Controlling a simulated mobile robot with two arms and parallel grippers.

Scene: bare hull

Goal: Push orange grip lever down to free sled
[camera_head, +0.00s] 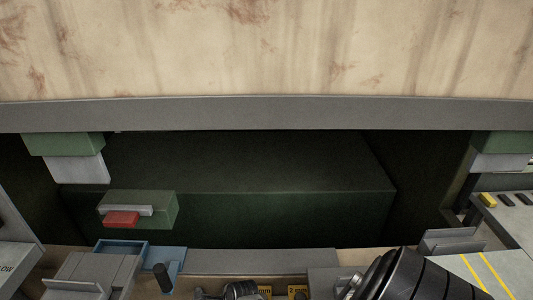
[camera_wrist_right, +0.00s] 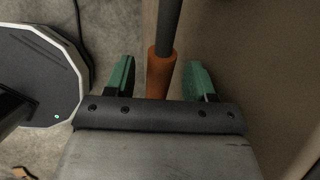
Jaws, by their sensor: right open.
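An orange grip (camera_wrist_right: 160,73) on a dark grey lever rod (camera_wrist_right: 168,28) shows in the right wrist view. My right gripper (camera_wrist_right: 159,78) is open there, with one green finger on each side of the orange grip. There is a visible gap on both sides, wider on the left; I cannot tell how deep the grip sits between the fingers. The lever's lower end is hidden behind the gripper body. The orange grip does not show in the head view. My left gripper does not show in either view, and I cannot pick out the sled with certainty.
In the head view, a dark green block (camera_head: 250,215) fills a recess under a stained beige wall (camera_head: 270,50). A red piece (camera_head: 121,219) and a blue tray (camera_head: 128,248) are at the left. A tan surface (camera_wrist_right: 265,80) stands right of the grip in the wrist view.

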